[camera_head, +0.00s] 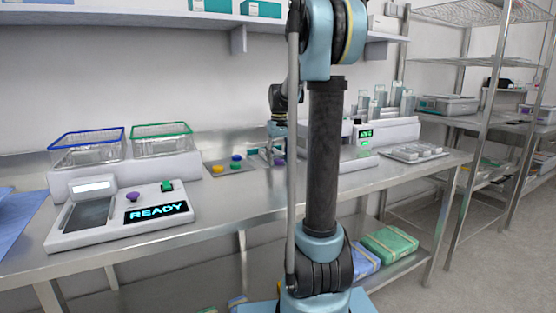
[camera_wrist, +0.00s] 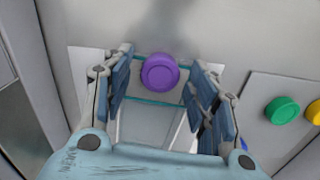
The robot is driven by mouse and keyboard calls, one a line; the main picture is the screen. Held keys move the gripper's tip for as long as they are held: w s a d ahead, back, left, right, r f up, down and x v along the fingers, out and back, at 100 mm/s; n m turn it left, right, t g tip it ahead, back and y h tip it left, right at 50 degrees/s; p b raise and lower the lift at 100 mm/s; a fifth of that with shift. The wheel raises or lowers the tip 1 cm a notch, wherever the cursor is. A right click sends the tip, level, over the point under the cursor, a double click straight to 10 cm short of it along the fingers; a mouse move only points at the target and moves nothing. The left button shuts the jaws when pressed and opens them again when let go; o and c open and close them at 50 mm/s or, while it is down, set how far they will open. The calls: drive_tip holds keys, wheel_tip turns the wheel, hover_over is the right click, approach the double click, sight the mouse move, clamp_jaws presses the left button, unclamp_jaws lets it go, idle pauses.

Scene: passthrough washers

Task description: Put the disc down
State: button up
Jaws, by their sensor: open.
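A purple disc (camera_wrist: 160,72) lies on a pale surface in the wrist view, between and just beyond the fingertips of my gripper (camera_wrist: 160,88). The fingers are spread wide, with a visible gap to the disc on both sides. A clear plate with teal edges (camera_wrist: 150,102) shows just below the disc. In the head view, my gripper (camera_head: 279,140) points down over the bench, partly hidden by my arm. A small purple patch (camera_head: 279,161) below it appears to be the same disc. I cannot tell the exact height of the fingertips above it.
A grey plate (camera_head: 218,172) holds yellow, blue and green discs; a green disc (camera_wrist: 282,110) shows in the wrist view. A console reading READY (camera_head: 157,212) with a purple knob stands left, before two wire baskets (camera_head: 88,150). Another device with a green display (camera_head: 364,140) stands right.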

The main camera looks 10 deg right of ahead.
sight(279, 159)
wheel_tip(279, 159, up, 12)
idle(0.6)
